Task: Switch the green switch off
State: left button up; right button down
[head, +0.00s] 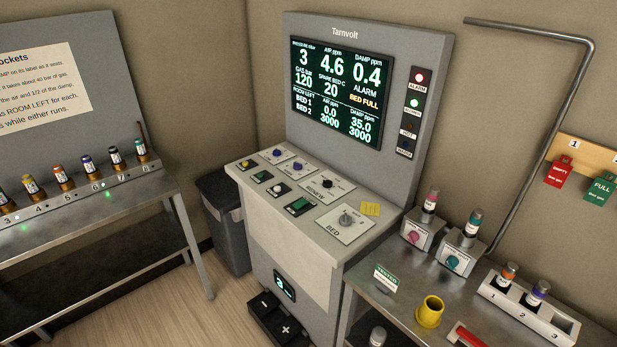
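The green switch (299,205) is a flat green rocker in a dark frame on a white plate. It sits near the front edge of the sloped top of the grey Tarnvolt console (295,255), left of the large BED knob (346,219). Which way the rocker is tipped is too small to tell. A smaller dark green rocker (262,176) sits farther left, beyond a white button (277,188). The screen (337,90) shows ALARM and BED FULL. Neither of my grippers is in view, and nothing covers the switch.
A right-hand bench holds a yellow cup (430,311), cartridge holders and a bent pipe (540,150) above. A cartridge rack (85,190) stands on the left table. A bin (223,215) stands left of the console.

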aim_at(302, 202)
jog(key=i+j+z, duration=0.15)
jog(key=i+j, duration=0.2)
jog(key=i+j+z, duration=0.15)
jog(key=i+j, duration=0.15)
jog(key=j, duration=0.15)
jog(key=i+j+z, duration=0.15)
jog(key=j, duration=0.3)
jog(key=i, duration=0.1)
